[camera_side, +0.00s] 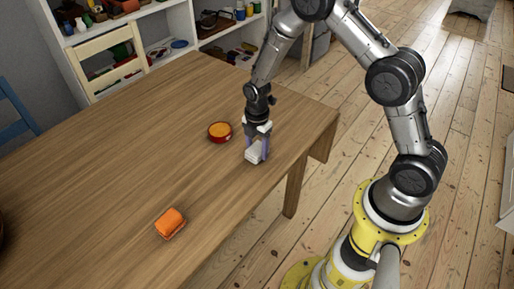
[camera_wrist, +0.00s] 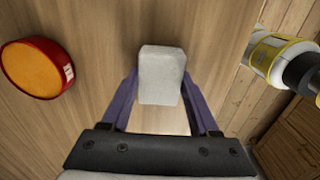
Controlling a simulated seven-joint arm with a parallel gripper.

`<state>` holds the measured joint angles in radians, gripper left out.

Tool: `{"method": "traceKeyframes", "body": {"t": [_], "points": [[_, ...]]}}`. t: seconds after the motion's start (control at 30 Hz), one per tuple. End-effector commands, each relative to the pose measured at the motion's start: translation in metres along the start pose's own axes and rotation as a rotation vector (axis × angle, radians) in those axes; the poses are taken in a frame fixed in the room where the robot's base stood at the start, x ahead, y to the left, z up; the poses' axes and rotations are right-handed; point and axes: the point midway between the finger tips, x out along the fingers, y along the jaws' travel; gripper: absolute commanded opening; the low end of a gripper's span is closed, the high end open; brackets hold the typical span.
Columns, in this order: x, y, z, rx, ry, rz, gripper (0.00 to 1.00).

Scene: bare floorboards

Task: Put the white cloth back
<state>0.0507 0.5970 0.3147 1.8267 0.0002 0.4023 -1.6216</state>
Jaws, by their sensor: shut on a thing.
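The white cloth (camera_side: 252,156) is a small pale folded block. My gripper (camera_side: 257,150) points down over the wooden table near its right edge, with its purple fingers on either side of the cloth. In the wrist view the cloth (camera_wrist: 161,75) sits between the two fingertips of my gripper (camera_wrist: 160,85), which are shut on it. The cloth is at or just above the table top; I cannot tell whether it touches. Its sides are partly hidden by the fingers.
A round red container with an orange top (camera_side: 219,132) stands left of my gripper; it also shows in the wrist view (camera_wrist: 36,68). An orange block (camera_side: 170,223) lies nearer the front of the table (camera_side: 110,165). Shelves and a pale chair (camera_side: 110,60) stand behind. The table's middle is clear.

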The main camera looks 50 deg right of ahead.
Motion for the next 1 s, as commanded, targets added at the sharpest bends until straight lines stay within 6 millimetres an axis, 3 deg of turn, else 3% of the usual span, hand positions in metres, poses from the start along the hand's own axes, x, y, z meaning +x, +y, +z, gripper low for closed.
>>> {"method": "traceKeyframes", "body": {"t": [0.13, 0.17, 0.3, 0.67, 0.83, 1.0], "points": [[0.003, 0.000, 0.000, 0.000, 0.000, -0.001, 0.17], [0.003, 0.000, 0.000, 0.000, 0.000, 0.000, 0.65], [0.003, 0.000, 0.000, 0.000, 0.000, -0.001, 0.90], [0.000, 0.000, 0.000, 0.000, 0.000, 0.001, 0.91], [-0.022, 0.001, 0.000, 0.000, 0.000, 0.004, 0.91], [-0.058, 0.001, 0.000, 0.000, 0.000, 0.007, 0.91]]}}
